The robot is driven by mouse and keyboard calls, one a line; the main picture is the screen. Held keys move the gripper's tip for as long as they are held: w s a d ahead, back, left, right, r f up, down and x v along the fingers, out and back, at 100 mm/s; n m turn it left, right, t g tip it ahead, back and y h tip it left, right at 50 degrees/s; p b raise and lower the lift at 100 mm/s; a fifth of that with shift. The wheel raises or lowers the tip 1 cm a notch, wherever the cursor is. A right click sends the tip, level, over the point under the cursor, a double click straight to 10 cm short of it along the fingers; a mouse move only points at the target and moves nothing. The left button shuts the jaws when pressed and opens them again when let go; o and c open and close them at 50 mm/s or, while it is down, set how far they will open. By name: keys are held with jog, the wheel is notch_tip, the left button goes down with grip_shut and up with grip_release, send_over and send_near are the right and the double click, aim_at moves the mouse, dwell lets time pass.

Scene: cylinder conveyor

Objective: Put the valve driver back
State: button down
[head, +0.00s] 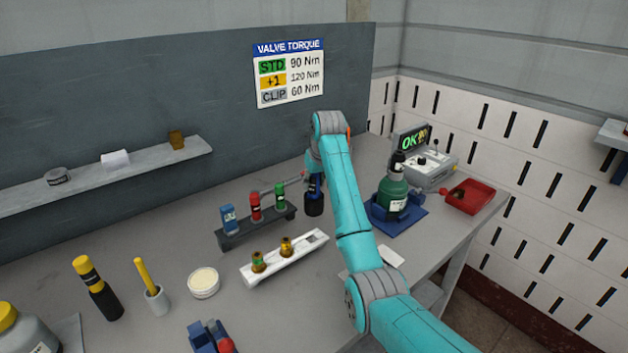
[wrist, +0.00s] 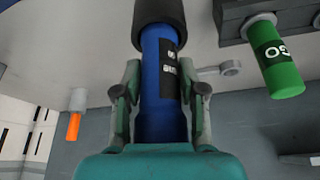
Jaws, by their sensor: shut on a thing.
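The valve driver is a blue cylinder with a pale-lettered dark label and a thick black end; it shows in the wrist view (wrist: 158,60) and in the head view (head: 314,202). My gripper (wrist: 160,95) is shut on its blue part, with one finger on each side. In the head view my gripper (head: 315,180) is partly hidden behind my arm. The driver is upright with its black end down, just right of the dark rack (head: 233,240). I cannot tell whether it touches the bench. The rack holds blue (head: 228,217), red (head: 255,206) and green (head: 280,195) pieces.
A white tray (head: 310,244) with two brass valves stands in front. A green cylinder (head: 391,193) on a blue base, a tester reading OK (head: 432,168) and a red bin (head: 470,196) are right. A wrench lies behind the rack.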

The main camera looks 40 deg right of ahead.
jog(key=shift+f, duration=0.1)
jog(key=c, duration=0.7)
grip_release()
jog(key=shift+c, duration=0.2)
jog(key=shift+o, duration=0.8)
jog(key=shift+f, duration=0.1)
jog(key=shift+r, duration=3.05)
